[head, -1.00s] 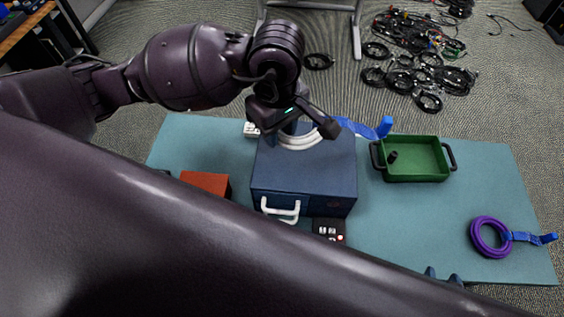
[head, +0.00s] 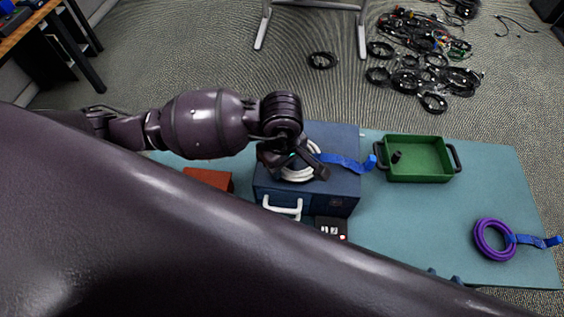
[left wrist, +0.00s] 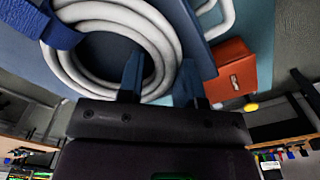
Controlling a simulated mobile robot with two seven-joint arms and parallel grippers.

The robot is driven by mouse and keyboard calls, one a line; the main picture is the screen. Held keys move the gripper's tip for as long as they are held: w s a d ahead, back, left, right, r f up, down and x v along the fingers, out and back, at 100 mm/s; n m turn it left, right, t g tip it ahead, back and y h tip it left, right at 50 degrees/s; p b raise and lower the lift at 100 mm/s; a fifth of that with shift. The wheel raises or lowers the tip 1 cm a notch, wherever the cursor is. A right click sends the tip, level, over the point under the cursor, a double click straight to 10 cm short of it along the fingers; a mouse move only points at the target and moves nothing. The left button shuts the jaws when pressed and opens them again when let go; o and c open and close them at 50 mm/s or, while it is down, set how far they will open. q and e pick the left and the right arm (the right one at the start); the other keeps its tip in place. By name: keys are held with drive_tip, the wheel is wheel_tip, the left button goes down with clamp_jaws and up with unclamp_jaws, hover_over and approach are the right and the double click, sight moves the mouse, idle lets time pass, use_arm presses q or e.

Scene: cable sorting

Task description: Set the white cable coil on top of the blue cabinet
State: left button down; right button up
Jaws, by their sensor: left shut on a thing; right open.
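The white cable coil (head: 299,174) with its blue strap (head: 345,162) is over the top of the blue cabinet (head: 337,184); whether it touches the top I cannot tell. My left gripper (head: 305,172) is shut on the coil's side. In the left wrist view the coil (left wrist: 75,68) fills the upper left, and its right side passes between my left fingertips (left wrist: 160,78). My right gripper (head: 444,276) shows only as two separated fingertips at the table's front edge, empty; the rest is hidden behind my large dark arm link.
A green tray (head: 420,178) holding a small black piece stands right of the cabinet. A purple coil (head: 492,240) lies at the far right. A red box (head: 208,178) is left of the cabinet. The teal table (head: 405,225) is clear between tray and front edge.

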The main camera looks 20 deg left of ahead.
use_arm(q)
drive_tip(key=shift+f, duration=0.1)
drive_tip(key=c, duration=1.1)
unclamp_jaws()
drive_tip(key=shift+c, duration=0.2)
drive_tip(key=shift+o, duration=1.8)
use_arm(e)
drive_tip(key=shift+s+f, duration=0.25)
drive_tip(key=shift+s, duration=0.15)
use_arm(q)
drive_tip(key=shift+r, duration=0.2)
wheel_tip(320, 180, up, 12)
use_arm(e)
drive_tip(key=shift+r, duration=0.15)
